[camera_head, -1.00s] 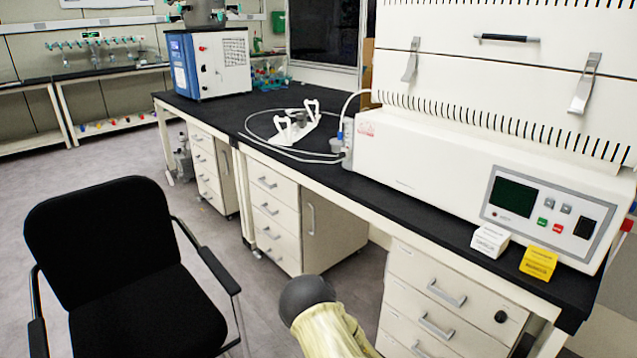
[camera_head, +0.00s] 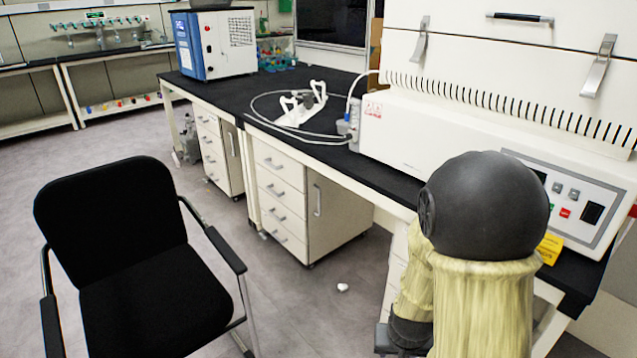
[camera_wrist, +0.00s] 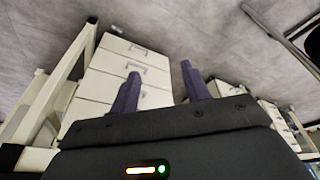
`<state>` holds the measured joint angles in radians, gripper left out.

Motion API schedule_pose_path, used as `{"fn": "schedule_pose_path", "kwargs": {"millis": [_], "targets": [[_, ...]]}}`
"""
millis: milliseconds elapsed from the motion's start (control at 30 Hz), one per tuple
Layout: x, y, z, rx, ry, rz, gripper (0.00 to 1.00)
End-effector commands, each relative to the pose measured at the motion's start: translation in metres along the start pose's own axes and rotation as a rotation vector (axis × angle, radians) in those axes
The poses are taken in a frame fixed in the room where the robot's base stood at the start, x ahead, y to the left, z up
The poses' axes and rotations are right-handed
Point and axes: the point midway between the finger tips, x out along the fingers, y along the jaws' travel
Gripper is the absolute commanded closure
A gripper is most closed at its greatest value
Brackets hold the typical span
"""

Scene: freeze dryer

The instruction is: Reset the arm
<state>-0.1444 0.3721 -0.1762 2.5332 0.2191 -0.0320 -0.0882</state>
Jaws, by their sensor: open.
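My gripper (camera_wrist: 160,70) shows in the wrist view with two purple fingers apart and nothing between them. Beyond the fingers are a white drawer cabinet and grey floor. In the head view my arm, with its black rounded joint and pale yellow sleeve, rises at the lower right, in front of the bench. The gripper itself cannot be made out there. My arm covers part of the freeze dryer's control panel (camera_head: 565,195) and the bench's front edge.
A black chair (camera_head: 110,215) stands at the left. The black-topped bench (camera_head: 225,95) holds a blue and white machine (camera_head: 215,45), a white rack (camera_head: 300,108) and a yellow box (camera_head: 550,247). A small white object (camera_head: 342,287) lies on the open floor.

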Motion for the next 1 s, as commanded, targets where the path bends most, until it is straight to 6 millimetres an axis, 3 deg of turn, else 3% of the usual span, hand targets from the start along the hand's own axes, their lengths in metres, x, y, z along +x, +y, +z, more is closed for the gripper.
{"fn": "schedule_pose_path", "kwargs": {"millis": [33, 200, 567, 1000], "targets": [[-0.015, -0.004, 0.000, -0.010, 0.001, -0.025, 0.53], [-0.053, -0.010, 0.009, -0.058, -0.020, -0.070, 0.53], [-0.106, -0.005, 0.029, -0.137, -0.042, -0.069, 0.53], [-0.180, -0.003, 0.006, -0.135, -0.046, -0.071, 0.53]]}}
